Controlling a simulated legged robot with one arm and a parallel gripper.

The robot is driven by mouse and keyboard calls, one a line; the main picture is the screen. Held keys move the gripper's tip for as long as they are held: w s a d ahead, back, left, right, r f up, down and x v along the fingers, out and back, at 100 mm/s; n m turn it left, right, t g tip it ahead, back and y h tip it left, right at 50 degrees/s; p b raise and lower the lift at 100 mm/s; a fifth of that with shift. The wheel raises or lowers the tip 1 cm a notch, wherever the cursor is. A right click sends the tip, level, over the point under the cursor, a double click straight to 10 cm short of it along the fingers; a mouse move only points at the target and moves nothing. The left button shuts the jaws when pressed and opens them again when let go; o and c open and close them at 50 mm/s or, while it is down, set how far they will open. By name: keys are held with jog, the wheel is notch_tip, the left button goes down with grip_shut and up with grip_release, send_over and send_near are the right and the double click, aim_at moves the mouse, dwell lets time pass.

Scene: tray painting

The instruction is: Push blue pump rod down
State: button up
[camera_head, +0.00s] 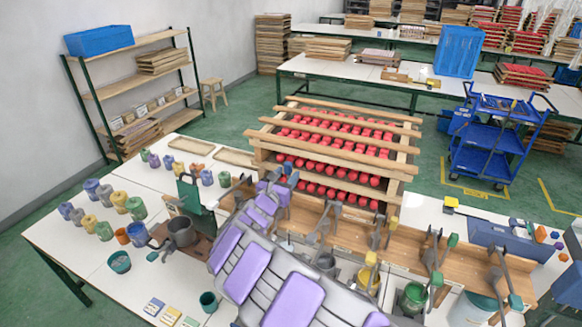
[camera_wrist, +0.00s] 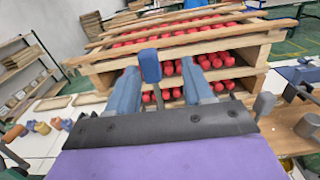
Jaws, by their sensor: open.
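My gripper (camera_wrist: 159,68) is open in the wrist view, with its two blue-grey fingers apart and pointing away. A blue handle, which looks like the top of the blue pump rod (camera_wrist: 150,66), shows between the fingertips. In the head view a small blue piece (camera_head: 287,168) shows at the far end of my purple and grey arm, beside my gripper (camera_head: 274,187). The lower rod and any blue pot are hidden behind my gripper and arm.
Pumps with a yellow handle (camera_head: 371,258) and a green handle (camera_head: 437,279) stand along the wooden bench (camera_head: 460,257) to the right. Dark lever arms rise among them. A wooden rack (camera_head: 405,168) of red pieces stands behind.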

aim_at(287, 170)
jog(key=shift+w+d+r, duration=0.15)
jog(key=shift+w+r, duration=0.25)
jog(key=shift+w, duration=0.3)
jog(key=shift+w+a+r, duration=0.3)
jog(key=shift+a+r, duration=0.05)
jog(key=shift+a, duration=0.15)
jog(key=w+f, duration=0.1)
jog(key=w, duration=0.2)
jog(key=w+f, duration=0.1)
jog(key=shift+w+d+f, duration=0.15)
jog(key=shift+d+f, duration=0.15)
jog(key=shift+d, duration=0.05)
jog(key=shift+s+d+r, duration=0.65)
jog(key=shift+d+r, duration=0.1)
jog(key=shift+d, duration=0.15)
jog(key=shift+w+a+f, duration=0.15)
jog(key=shift+a+f, duration=0.05)
jog(key=shift+f, duration=0.1)
jog(key=shift+c, duration=0.9)
jog(key=shift+a, duration=0.6)
jog(key=c, duration=0.3)
jog(key=shift+a, duration=0.1)
jog(key=shift+c, duration=0.7)
jog(key=shift+d, duration=0.35)
grip_shut()
